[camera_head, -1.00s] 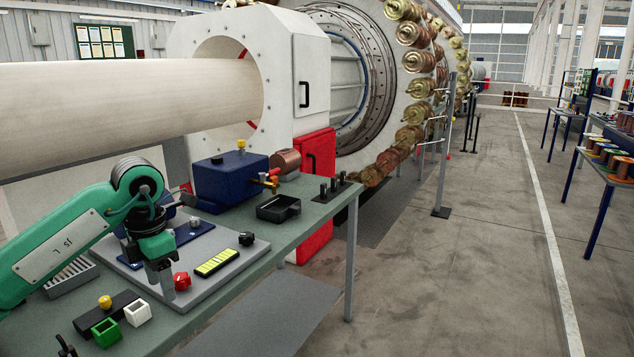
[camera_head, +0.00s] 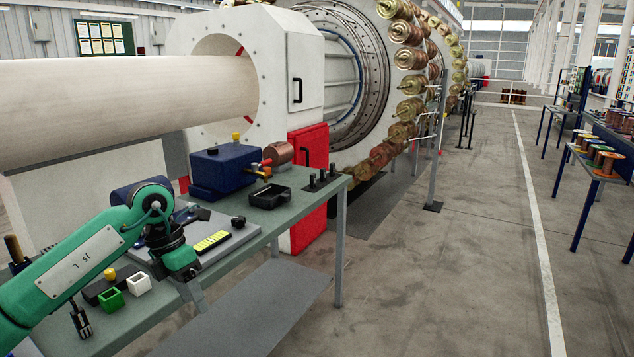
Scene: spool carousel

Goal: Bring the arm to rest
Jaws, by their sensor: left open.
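My left arm (camera_head: 75,270) is green and comes in from the lower left. Its gripper (camera_head: 194,296) points down over the front edge of the green-grey workbench (camera_head: 245,246). The gripper is open, and I see nothing held in it. It hides part of the grey panel (camera_head: 222,252) on the bench, and the red knob is not visible. My right gripper is not in view.
A big spool machine (camera_head: 275,70) stands behind.

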